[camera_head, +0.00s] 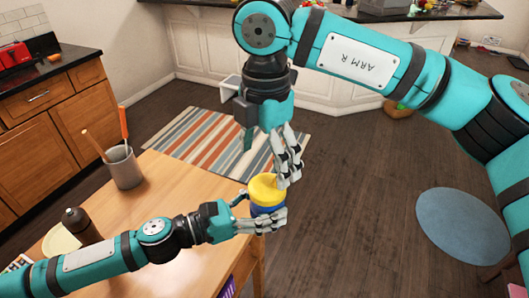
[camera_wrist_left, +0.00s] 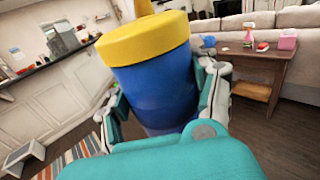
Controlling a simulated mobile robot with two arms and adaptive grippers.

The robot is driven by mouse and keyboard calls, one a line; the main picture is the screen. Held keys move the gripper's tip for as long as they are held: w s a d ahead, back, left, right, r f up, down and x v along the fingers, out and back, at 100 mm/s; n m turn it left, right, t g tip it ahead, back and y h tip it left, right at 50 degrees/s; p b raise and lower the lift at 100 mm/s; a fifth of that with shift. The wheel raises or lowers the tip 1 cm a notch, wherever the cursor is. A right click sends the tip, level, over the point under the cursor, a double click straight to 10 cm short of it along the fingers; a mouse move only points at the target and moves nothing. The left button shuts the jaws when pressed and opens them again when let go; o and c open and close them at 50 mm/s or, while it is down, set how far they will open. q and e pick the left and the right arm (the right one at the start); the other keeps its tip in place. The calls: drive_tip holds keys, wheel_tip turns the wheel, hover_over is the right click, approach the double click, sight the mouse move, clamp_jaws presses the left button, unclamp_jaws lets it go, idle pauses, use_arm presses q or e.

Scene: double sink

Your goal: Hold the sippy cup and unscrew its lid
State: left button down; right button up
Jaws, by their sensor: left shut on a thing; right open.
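The sippy cup (camera_head: 268,209) has a blue body and a yellow lid (camera_head: 266,188). My left gripper (camera_head: 258,218) is shut on the blue body and holds the cup near the right edge of the wooden table. In the left wrist view the cup (camera_wrist_left: 155,90) stands slightly tilted between the fingers, with its yellow lid (camera_wrist_left: 142,40) on top. My right gripper (camera_head: 282,165) comes down from above, open, with its fingers at the lid's upper right. I cannot tell whether they touch the lid. The lid is on the cup.
The wooden table (camera_head: 185,190) carries a grey utensil holder (camera_head: 124,168), a dark bottle (camera_head: 80,226) and a pale plate (camera_head: 60,243) at its left. The floor between is clear.

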sight(266, 184)
wheel_tip(266, 184, down, 7)
drive_tip(key=shift+f, duration=0.2)
idle(0.3)
drive_tip(key=c, duration=1.2)
drive_tip(key=shift+c, duration=0.2)
